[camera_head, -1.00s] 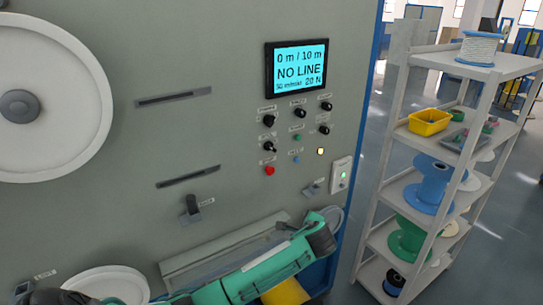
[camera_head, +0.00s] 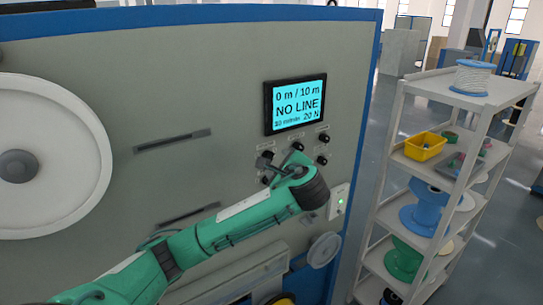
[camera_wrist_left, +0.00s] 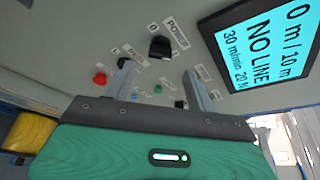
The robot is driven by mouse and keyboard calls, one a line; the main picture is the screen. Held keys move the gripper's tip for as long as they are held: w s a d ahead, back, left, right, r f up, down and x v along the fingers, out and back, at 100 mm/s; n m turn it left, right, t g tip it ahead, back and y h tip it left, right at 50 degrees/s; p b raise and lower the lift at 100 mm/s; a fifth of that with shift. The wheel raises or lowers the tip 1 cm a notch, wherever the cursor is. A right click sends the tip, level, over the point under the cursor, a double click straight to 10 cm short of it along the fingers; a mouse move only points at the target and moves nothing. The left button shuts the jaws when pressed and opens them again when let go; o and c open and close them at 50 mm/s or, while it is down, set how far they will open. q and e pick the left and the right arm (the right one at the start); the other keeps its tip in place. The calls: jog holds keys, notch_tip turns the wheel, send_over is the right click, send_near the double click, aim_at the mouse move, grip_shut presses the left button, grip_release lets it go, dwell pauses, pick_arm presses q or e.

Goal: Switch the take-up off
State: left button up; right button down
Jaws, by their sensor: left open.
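The control panel of the grey machine (camera_head: 230,90) has several black knobs and small buttons below a display (camera_head: 295,103) reading "0 m / 10 m, NO LINE". My left gripper (camera_head: 270,166) is at this panel, its wrist hiding the lower controls. In the left wrist view the left gripper (camera_wrist_left: 160,88) has its two fingers apart, with a green button (camera_wrist_left: 158,89) seen between them. A black knob (camera_wrist_left: 160,46) labelled "POWER" lies beyond the fingertips, and a red button (camera_wrist_left: 99,79) lies left of them. I cannot read which control is the take-up's. The right gripper is not in view.
A large white reel (camera_head: 60,130) is on the machine's left. A white outlet box with a green light (camera_head: 338,201) is near its right edge. A shelf rack (camera_head: 398,150) with spools and a yellow bin (camera_head: 425,147) stands to the right, across a gap of floor.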

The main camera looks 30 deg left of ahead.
aim_at(271, 159)
pick_arm(q)
jog(key=p+x, duration=0.2)
jog(key=x, duration=0.4)
jog(key=shift+r, duration=0.15)
jog(key=shift+w+a+f, duration=0.35)
jog(key=shift+w+a, duration=0.05)
jog(key=shift+a, duration=0.05)
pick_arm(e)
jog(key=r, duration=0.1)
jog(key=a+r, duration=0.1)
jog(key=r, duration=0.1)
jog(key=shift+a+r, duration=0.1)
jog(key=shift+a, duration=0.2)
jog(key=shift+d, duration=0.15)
pick_arm(q)
jog(key=c, duration=1)
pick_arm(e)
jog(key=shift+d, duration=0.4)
